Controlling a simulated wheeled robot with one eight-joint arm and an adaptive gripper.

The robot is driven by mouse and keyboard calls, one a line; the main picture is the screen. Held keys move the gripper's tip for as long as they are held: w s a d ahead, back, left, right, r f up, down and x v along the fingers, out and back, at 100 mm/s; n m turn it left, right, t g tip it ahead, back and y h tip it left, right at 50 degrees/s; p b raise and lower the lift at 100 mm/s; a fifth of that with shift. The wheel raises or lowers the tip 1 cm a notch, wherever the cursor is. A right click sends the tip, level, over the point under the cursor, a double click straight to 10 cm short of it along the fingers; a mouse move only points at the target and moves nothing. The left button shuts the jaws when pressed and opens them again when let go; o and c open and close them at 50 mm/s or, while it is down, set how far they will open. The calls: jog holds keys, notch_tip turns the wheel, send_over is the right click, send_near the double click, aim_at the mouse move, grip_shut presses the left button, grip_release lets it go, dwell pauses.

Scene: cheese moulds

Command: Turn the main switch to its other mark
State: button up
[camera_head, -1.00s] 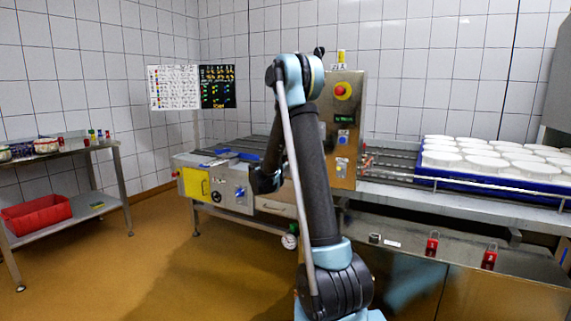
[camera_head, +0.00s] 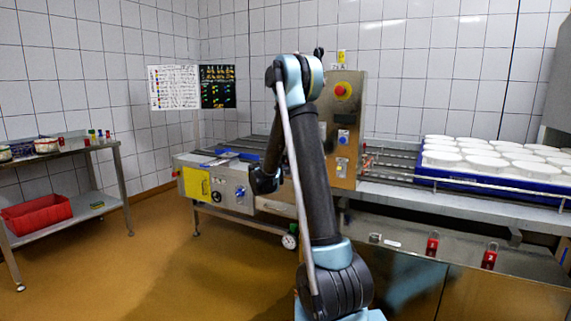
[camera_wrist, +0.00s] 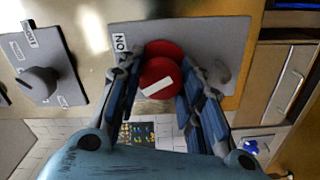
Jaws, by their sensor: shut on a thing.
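The main switch is a red round knob (camera_wrist: 160,72) with a white bar, on a grey plate (camera_wrist: 225,40) in the wrist view. An "ON" mark (camera_wrist: 120,43) is on the plate, left of the knob. The white bar lies slantwise, not pointing straight at that mark. My gripper (camera_wrist: 158,88) is shut on the red knob, one finger on each side. In the head view my gripper (camera_head: 264,182) is at the front of the low machine (camera_head: 188,182) and hides the knob. Any other mark of the switch is hidden or unclear.
A grey knob (camera_wrist: 38,82) on its own plate is at the left in the wrist view. The upright control cabinet (camera_head: 345,150) has a red button (camera_head: 342,90). A blue tray (camera_head: 432,183) of white moulds stands right; a side table (camera_head: 60,155) stands left.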

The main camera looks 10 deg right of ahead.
jog(key=shift+w+d+n, duration=0.1)
jog(key=shift+w+n, duration=0.05)
jog(key=shift+n, duration=0.65)
jog(key=shift+w+n, duration=0.1)
jog(key=shift+n, duration=0.7)
jog(key=o, duration=1)
jog(key=shift+w+f, duration=0.1)
jog(key=shift+o, duration=0.2)
jog(key=v, duration=1.2)
jog(key=shift+f, duration=0.1)
